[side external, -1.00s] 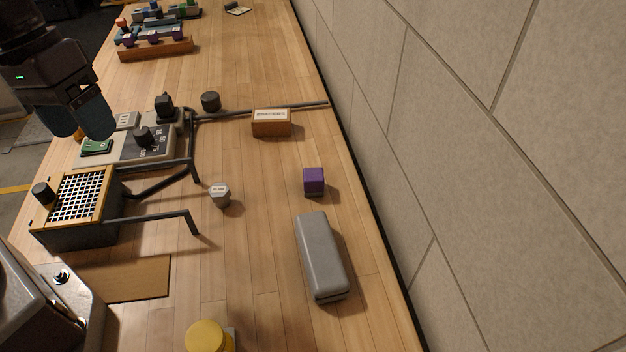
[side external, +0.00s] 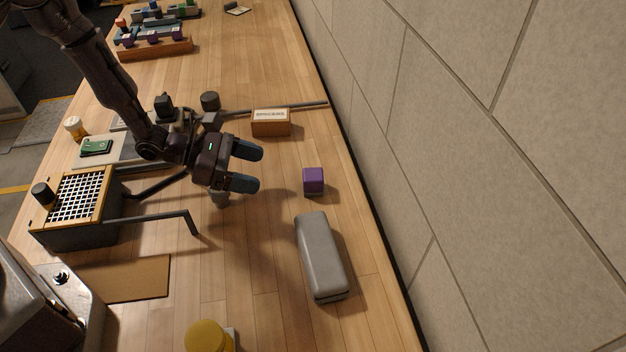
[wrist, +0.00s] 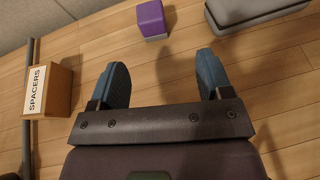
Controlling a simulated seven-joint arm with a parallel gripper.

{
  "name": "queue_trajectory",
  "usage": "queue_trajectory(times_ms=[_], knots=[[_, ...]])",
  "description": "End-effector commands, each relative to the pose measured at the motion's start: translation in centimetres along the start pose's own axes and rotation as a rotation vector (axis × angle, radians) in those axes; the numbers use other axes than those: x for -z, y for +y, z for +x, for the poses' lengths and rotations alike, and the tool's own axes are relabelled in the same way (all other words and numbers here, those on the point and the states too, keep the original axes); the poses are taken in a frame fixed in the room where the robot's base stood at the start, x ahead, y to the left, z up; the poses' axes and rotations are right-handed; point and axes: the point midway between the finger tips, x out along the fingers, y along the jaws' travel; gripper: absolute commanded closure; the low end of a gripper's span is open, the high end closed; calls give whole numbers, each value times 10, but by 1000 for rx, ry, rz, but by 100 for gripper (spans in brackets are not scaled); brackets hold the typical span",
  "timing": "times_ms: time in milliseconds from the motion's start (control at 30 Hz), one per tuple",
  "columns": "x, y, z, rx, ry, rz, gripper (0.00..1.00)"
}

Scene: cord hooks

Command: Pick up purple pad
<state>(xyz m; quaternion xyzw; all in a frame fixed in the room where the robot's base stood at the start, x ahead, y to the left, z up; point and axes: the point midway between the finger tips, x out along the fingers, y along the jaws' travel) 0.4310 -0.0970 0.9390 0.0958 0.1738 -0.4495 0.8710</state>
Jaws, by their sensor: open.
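The purple pad (side external: 313,180) is a small purple block with a grey base. It sits on the wooden bench between the spacers box and the grey case. It also shows at the top middle of the wrist view (wrist: 151,18). My gripper (side external: 260,168) is open and empty, to the left of the pad in the side view, with its blue fingers pointing toward it. In the wrist view the pad lies ahead of the gap between the two fingertips (wrist: 163,68), apart from both.
A grey case (side external: 321,256) lies near the pad, toward the front. A brown box labelled SPACERS (side external: 271,123) stands behind it. The wall (side external: 480,170) rises at the right. Bare bench surrounds the pad.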

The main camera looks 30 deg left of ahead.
Motion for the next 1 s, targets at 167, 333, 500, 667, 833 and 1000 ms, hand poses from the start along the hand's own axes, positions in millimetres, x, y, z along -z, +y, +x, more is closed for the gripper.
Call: queue_trajectory(times_ms=[167, 333, 500, 667, 833, 1000], knots=[[-2, 7, 11, -38, -8, -27, 28], [-2, 7, 43, -34, -8, -27, 28], [-2, 9, 69, -35, -8, -26, 28], [-2, 9, 79, -36, -6, -28, 28], [-2, 10, 101, -34, -7, -25, 28], [-2, 12, 123, -35, -7, -26, 28]])
